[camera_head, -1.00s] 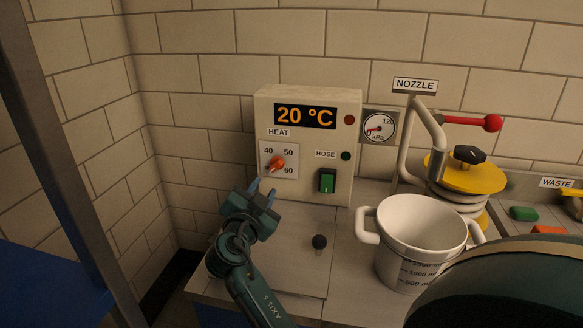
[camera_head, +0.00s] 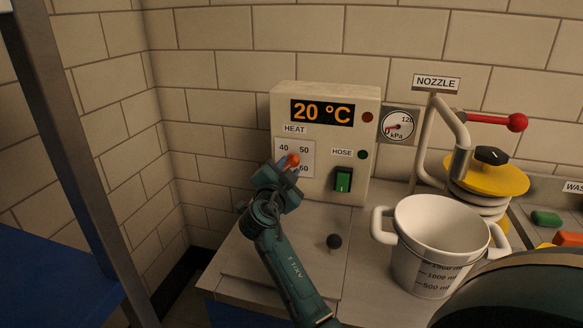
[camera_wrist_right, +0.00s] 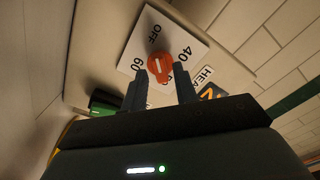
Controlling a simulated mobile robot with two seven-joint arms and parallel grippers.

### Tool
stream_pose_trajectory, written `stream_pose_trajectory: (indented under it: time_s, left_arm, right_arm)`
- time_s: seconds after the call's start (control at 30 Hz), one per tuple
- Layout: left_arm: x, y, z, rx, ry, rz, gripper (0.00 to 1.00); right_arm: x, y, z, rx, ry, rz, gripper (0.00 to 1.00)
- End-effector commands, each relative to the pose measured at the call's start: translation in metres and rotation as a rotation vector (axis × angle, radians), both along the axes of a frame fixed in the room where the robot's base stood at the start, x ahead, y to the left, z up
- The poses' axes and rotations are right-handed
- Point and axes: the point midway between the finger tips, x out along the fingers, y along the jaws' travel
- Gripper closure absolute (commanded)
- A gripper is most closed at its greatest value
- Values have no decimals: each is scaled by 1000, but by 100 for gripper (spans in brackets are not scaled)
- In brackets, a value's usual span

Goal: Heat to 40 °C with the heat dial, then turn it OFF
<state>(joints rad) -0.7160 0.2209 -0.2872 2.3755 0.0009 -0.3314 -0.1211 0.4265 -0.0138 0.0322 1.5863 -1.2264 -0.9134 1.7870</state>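The heat dial (camera_head: 293,160) is an orange-red knob on a white plate marked 40, 50, 60 on the control box (camera_head: 325,140). The display (camera_head: 322,112) reads 20 °C. My right gripper (camera_head: 286,167) is at the dial, its fingers open and partly covering the plate. In the right wrist view the dial (camera_wrist_right: 160,67) sits between the two fingertips (camera_wrist_right: 160,72), with a gap visible on each side. OFF, 40 and 60 are readable there. I cannot tell which mark the dial points to. My left gripper is not in view.
A green switch (camera_head: 343,179) labelled HOSE is right of the dial. A black knob (camera_head: 334,242) stands on the worktop (camera_head: 370,265) beside my right forearm. A white pot (camera_head: 436,245) stands to the right, with a pressure gauge (camera_head: 398,125) and a nozzle pipe (camera_head: 431,105) behind.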

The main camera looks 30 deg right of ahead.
Motion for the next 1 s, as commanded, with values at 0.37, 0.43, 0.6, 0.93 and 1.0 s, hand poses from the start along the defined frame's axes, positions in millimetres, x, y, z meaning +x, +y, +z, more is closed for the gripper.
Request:
stream_pose_trajectory:
  time_s: [0.37,0.43,0.6,0.93,1.0]
  left_arm:
    - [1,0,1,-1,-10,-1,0]
    - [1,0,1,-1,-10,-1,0]
    - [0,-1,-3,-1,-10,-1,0]
    - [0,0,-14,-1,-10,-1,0]
    - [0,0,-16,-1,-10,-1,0]
  right_arm:
    - [1,-1,1,-1,1,0,71]
    - [1,-1,1,-1,1,0,71]
    - [-1,2,-1,1,-1,1,71]
    - [-14,17,-1,0,0,1,71]
    - [-16,19,-1,1,-1,1,71]
